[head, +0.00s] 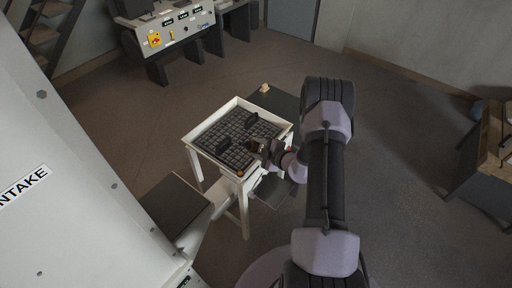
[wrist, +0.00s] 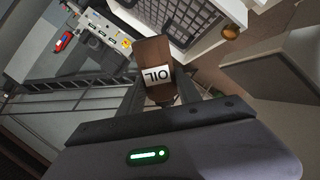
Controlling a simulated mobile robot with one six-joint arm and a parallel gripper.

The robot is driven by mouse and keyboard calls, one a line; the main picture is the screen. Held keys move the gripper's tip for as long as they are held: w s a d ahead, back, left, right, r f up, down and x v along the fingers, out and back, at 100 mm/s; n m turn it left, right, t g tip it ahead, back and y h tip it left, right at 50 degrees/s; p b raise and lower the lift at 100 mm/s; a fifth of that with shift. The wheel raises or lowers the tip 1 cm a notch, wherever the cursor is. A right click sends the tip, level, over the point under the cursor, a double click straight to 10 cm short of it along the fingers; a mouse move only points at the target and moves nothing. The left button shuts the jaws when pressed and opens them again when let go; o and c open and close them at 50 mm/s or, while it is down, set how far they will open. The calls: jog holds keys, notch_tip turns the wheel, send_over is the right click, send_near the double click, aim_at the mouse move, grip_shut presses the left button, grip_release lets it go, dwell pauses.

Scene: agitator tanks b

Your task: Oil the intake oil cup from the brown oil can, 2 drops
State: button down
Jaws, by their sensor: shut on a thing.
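The brown oil can (wrist: 153,58), with a white label reading OIL, is between the fingers of my gripper (wrist: 158,100) in the wrist view. My gripper (head: 262,149) is shut on it. In the head view the can (head: 255,146) shows small and dark, at the front right of the white-framed tray table (head: 216,163). The label appears upside down in the wrist view. The can's spout is not clear. A large pale housing with an INTAKE label (head: 23,186) fills the left of the head view. I cannot make out an intake oil cup.
The tray has a dark grid mat (head: 222,152) with dark blocks on it. A small round brass-coloured thing (head: 240,173) is at its front edge, also in the wrist view (wrist: 231,32). A dark-topped ledge (head: 170,210) adjoins the housing. A control console (head: 172,30) stands behind; open floor lies right.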

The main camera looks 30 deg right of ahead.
jog(key=shift+d+f+m+t+y+b, duration=0.3)
jog(key=shift+m+y+b, duration=0.15)
jog(key=shift+m+y, duration=0.3)
jog(key=shift+a+r, duration=0.2)
jog(key=shift+d+f+m+t+y+b, duration=0.15)
jog(key=shift+m+t+y+b, duration=0.1)
jog(key=shift+m+b, duration=0.25)
jog(key=shift+f+m+t+y+b, duration=0.15)
jog(key=shift+m+t+y+b, duration=0.1)
jog(key=shift+m+b, duration=0.2)
jog(key=shift+m+t+y+b, duration=0.3)
jog(key=shift+m+y+b, duration=0.05)
jog(key=shift+m+b, duration=0.25)
jog(key=shift+r+m, duration=0.2)
jog(key=shift+m, duration=0.1)
